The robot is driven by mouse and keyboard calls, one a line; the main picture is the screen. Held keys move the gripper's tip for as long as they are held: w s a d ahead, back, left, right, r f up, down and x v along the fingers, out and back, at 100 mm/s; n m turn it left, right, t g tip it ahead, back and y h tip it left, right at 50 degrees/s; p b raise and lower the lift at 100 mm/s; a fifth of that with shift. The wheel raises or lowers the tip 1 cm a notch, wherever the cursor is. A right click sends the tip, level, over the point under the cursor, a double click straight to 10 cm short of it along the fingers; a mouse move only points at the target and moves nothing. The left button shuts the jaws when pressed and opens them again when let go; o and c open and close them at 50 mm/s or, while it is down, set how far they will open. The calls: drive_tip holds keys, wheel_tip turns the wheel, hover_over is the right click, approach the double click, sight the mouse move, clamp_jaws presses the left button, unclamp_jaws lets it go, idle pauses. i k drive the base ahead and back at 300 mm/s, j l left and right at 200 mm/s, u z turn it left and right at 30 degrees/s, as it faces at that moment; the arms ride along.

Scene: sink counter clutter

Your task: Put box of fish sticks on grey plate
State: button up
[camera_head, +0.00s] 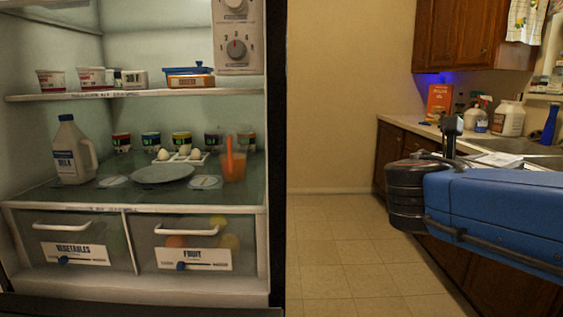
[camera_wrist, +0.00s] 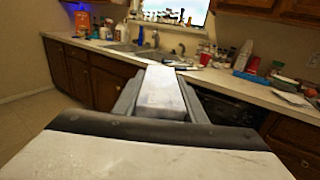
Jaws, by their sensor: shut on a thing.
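The grey plate (camera_head: 162,174) lies flat and empty on the glass shelf of the open fridge, left in the head view. In the wrist view my gripper (camera_wrist: 160,84) is shut on a pale box (camera_wrist: 161,92), held between its two grey fingers. No print can be read on this box, so I cannot confirm that it is the box of fish sticks. In the head view my blue arm reaches in from the right, in front of the sink counter and well away from the plate. The fingertips and the held box cannot be made out there.
The floor (camera_head: 350,245) between fridge and counter is clear.

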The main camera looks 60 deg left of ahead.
sight(164, 174)
drive_tip(key=k+j+u, duration=0.55)
drive_tip(key=i+j+u, duration=0.35)
drive_tip(key=i+u, duration=0.4)
drive_tip(key=i, duration=0.2)
